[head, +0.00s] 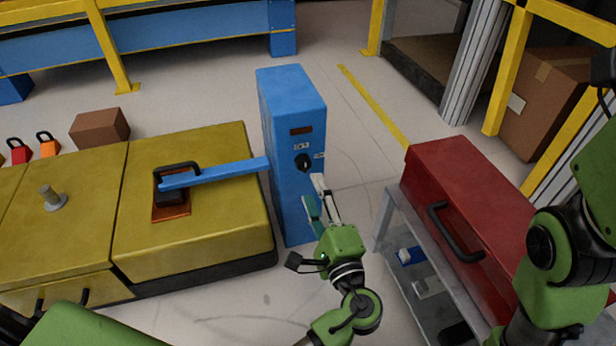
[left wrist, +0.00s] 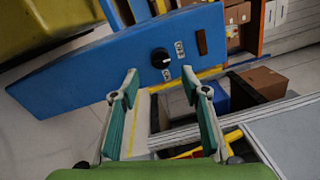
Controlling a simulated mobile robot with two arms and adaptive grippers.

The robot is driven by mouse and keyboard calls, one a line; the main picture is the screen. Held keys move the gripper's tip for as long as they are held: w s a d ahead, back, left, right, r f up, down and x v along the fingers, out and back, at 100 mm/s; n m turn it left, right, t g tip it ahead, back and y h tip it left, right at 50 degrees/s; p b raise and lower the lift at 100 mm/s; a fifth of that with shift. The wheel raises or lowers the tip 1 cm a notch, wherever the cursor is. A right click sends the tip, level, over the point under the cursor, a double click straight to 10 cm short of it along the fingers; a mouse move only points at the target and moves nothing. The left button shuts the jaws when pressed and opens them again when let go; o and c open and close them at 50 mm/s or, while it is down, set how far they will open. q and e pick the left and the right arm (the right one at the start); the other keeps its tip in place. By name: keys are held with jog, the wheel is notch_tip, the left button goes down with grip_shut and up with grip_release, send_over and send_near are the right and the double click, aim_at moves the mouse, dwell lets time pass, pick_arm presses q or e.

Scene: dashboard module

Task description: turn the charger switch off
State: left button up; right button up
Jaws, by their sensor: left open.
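The blue charger (head: 292,120) stands upright on the floor in the middle of the head view. Its black rotary switch (head: 303,162) is on the front face, with small white labels beside it. In the left wrist view the switch (left wrist: 160,58) lies just beyond and between the fingertips. My left gripper (head: 316,190) is open and empty, close in front of the charger just below the switch; it also shows in the left wrist view (left wrist: 158,85). I cannot tell whether a finger touches the charger. My right gripper is out of view; only the right arm shows at the right.
A blue bar runs from the charger to a black-handled plug (head: 172,190) on the yellow module (head: 225,150) at left. A red toolbox (head: 470,190) sits on a grey cart (head: 385,215) at right. Floor between them is clear.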

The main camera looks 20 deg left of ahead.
pick_arm(q)
jog(key=v, duration=0.4)
jog(key=shift+s, duration=0.1)
dwell(0.4)
